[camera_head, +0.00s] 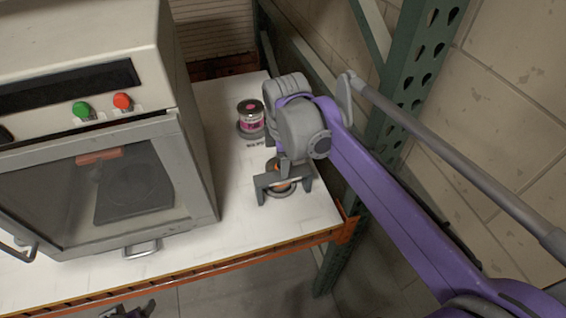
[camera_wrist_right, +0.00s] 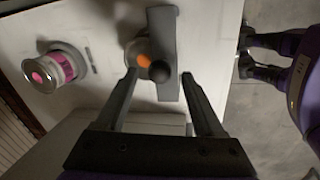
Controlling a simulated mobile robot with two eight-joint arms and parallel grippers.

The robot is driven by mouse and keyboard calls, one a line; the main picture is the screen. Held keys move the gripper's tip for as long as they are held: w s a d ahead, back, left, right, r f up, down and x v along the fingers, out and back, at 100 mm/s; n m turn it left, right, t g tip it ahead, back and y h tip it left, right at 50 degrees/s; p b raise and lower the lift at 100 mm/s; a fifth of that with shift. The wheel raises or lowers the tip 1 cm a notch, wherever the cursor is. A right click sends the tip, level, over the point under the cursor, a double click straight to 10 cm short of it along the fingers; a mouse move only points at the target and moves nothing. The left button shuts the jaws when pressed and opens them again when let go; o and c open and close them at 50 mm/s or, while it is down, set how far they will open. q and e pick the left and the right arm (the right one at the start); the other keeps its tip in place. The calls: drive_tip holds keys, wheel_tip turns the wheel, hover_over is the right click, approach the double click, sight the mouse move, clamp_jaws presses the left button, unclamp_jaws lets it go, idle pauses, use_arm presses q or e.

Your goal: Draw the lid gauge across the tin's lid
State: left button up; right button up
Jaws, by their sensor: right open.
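My right gripper (camera_head: 284,192) reaches down over the right part of the white tabletop. In the right wrist view its two fingers (camera_wrist_right: 163,78) are apart, with nothing clamped. The lid gauge, a grey bar with a dark round knob (camera_wrist_right: 163,40), lies across a round tin with an orange spot (camera_wrist_right: 143,60). The knob appears between the fingertips, apart from both. In the head view the gripper largely hides the tin and gauge; orange (camera_head: 282,186) shows through. My left gripper (camera_wrist_right: 245,52) shows at the right of the wrist view, fingers apart, beyond the table edge.
A pink-labelled tin (camera_head: 250,121) stands on a round grey base farther back; it also shows in the wrist view (camera_wrist_right: 52,70). A large oven (camera_head: 95,150) fills the left of the table. A green rack post (camera_head: 415,70) and block wall are on the right.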

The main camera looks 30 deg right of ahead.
wheel_tip(320, 180, up, 8)
drive_tip(key=s, duration=0.1)
drive_tip(key=shift+s+a+f, duration=0.15)
drive_tip(key=shift+a, duration=0.2)
drive_tip(key=s+a+f+m+t, duration=0.1)
drive_tip(key=s+a+f+m, duration=0.1)
drive_tip(key=f, duration=0.4)
drive_tip(key=s+a+f+m+t, duration=0.1)
drive_tip(key=s+a+f+m, duration=0.2)
drive_tip(key=s+f+m, duration=0.2)
drive_tip(key=s+a+f+m+t+y, duration=0.1)
drive_tip(key=s+a+f+m, duration=0.1)
drive_tip(key=s+f+m, duration=0.2)
drive_tip(key=shift+a+f+m+t, duration=0.2)
drive_tip(key=shift+f+m, duration=0.3)
drive_tip(key=shift+f, duration=0.3)
drive_tip(key=shift+a+f+m+t, duration=0.2)
drive_tip(key=shift+f+m, duration=0.3)
drive_tip(key=shift+f, duration=0.25)
drive_tip(key=shift+d, duration=0.1)
